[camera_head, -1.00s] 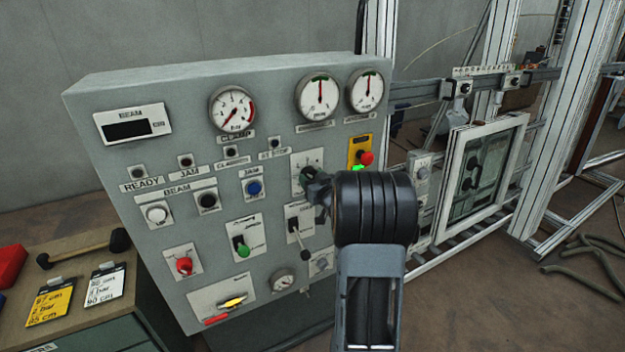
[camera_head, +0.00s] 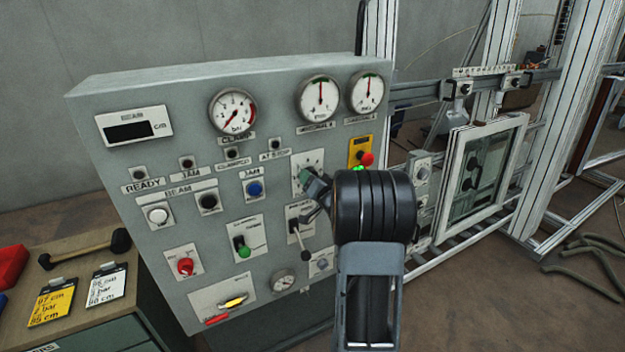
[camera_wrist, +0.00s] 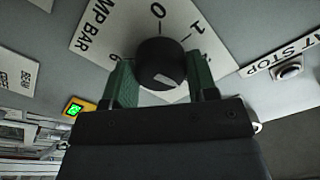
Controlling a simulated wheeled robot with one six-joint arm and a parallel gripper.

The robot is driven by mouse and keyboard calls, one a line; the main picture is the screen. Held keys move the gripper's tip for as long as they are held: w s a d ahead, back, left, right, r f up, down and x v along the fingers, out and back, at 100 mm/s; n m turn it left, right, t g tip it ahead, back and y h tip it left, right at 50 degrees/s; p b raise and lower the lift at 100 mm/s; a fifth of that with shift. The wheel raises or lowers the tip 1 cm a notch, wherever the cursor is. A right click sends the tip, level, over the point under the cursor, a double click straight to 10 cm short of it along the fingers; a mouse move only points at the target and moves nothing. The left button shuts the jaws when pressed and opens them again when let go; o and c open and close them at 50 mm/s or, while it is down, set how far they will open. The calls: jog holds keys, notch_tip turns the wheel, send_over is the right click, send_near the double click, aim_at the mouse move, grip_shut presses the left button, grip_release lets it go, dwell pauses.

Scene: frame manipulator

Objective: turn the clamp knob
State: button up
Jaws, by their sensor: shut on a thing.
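The clamp knob (camera_wrist: 160,60) is round and black with a white mark on it, on a white dial plate (camera_wrist: 106,32) whose readable text is "MP BAR", with a 0 and a 1. My gripper (camera_wrist: 158,72) has a green-padded finger on either side of the knob and is shut on it. The knob's white mark points toward the lower right in the wrist view. In the head view my gripper (camera_head: 318,188) is against the dial plate (camera_head: 311,164) on the grey panel, and the knob is mostly hidden there by the fingers.
The clamp gauge (camera_head: 232,110) sits above, its needle at lower left. A red button on a yellow plate (camera_head: 361,142) is close right of the dial. A lever (camera_head: 298,232) and a blue button (camera_head: 255,188) are close by. A metal frame (camera_head: 485,165) stands at right.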

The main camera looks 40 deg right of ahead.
jog(key=shift+m, duration=1)
jog(key=o, duration=0.9)
jog(key=s, duration=0.4)
jog(key=s+a+b, duration=0.1)
jog(key=s, duration=0.4)
jog(key=s+b, duration=0.1)
jog(key=s, duration=0.3)
jog(key=shift+s+a, duration=0.35)
jog(key=shift+a, duration=0.05)
